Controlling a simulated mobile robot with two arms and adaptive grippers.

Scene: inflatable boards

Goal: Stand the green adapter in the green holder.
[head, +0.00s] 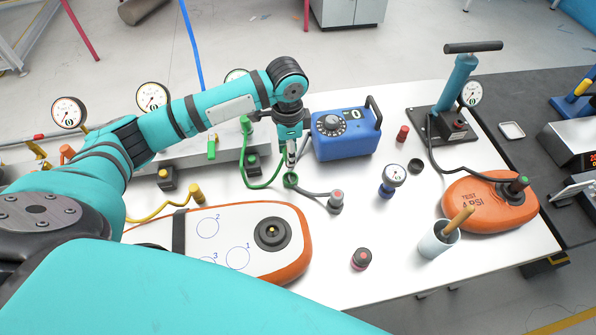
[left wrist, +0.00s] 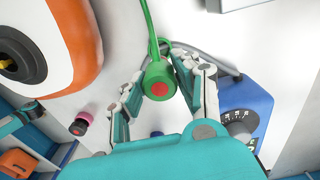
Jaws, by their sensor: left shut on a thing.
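The green adapter (left wrist: 159,82) hangs between the fingers of my left gripper (left wrist: 158,88), which is shut on it; its red end faces the wrist camera. In the head view the adapter (head: 290,181) is low over the white table, below my left gripper (head: 291,164). A green hose (head: 262,187) runs from it to the rail at the back. A dark block with a green mark (head: 253,164), seemingly the green holder, stands left of the adapter at the rail; its opening is not clear. My right gripper is not in view.
A blue box with a dial (head: 343,138) stands close right of my gripper. A grey hose (head: 314,193) runs to a grey piece with a pink top (head: 336,202). A white-and-orange board (head: 300,240) lies in front. A yellow adapter (head: 197,195) is at left.

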